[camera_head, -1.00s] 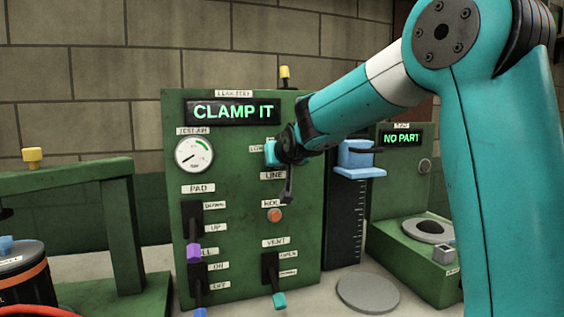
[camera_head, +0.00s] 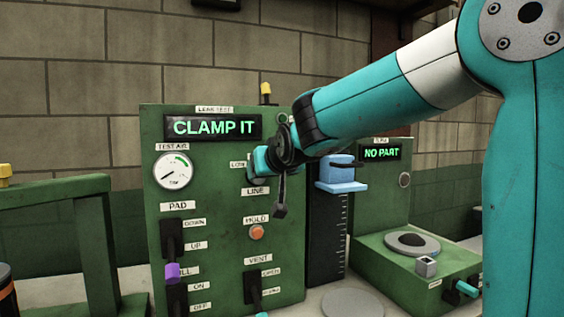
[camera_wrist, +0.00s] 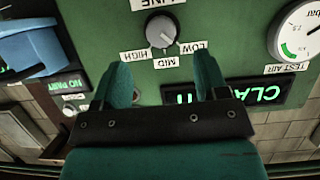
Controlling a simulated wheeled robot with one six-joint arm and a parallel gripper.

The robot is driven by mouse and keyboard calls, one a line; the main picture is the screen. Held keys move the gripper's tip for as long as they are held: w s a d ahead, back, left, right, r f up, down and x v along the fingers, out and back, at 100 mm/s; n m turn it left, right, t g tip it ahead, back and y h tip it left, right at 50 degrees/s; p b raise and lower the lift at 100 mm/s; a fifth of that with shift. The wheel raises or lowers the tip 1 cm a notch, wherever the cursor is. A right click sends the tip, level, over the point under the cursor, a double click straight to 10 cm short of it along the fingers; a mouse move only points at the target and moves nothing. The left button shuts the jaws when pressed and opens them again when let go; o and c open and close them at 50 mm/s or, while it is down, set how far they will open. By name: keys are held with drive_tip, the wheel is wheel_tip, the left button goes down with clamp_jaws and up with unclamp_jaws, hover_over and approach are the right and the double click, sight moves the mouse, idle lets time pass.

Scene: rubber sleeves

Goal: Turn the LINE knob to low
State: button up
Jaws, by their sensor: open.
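The LINE knob (camera_wrist: 161,30) is a grey round knob on the green leak-test panel (camera_head: 208,240). The wrist view shows it upside down, with the LOW label (camera_wrist: 193,48) to its right, MID below and HIGH to its left. A pale mark on the knob seems to slant toward the lower right, between MID and LOW. My gripper (camera_wrist: 163,76) is open and empty, its teal fingers apart, just short of the knob in the picture. In the head view my gripper (camera_head: 256,164) is at the panel above the LINE label (camera_head: 256,191) and hides the knob.
The panel screen (camera_head: 213,127) reads CLAMP IT. The orange HOLD button (camera_head: 257,232) and the VENT lever (camera_head: 253,283) are below my gripper. A PAD lever (camera_head: 172,237) is at left. A blue clamp piece (camera_head: 341,174) on a black column stands close at right.

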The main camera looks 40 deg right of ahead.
drive_tip(key=p+v, duration=0.9)
drive_tip(key=v, duration=0.1)
drive_tip(key=shift+s+f, duration=0.1)
drive_tip(key=shift+s, duration=0.05)
idle(0.3)
drive_tip(key=s+a+f+n+g+y+b, duration=0.1)
drive_tip(key=s+a+f+n+g+y, duration=0.4)
drive_tip(key=a, duration=0.4)
drive_tip(key=s+a+f+n+g+y, duration=0.2)
drive_tip(key=s+a+f+g, duration=0.2)
drive_tip(key=s+a+f, duration=0.4)
drive_tip(key=s+a+n+g, duration=0.3)
drive_tip(key=s+a, duration=0.1)
drive_tip(key=s, duration=0.3)
drive_tip(key=shift+f+g+y, duration=0.4)
drive_tip(key=shift+f, duration=0.1)
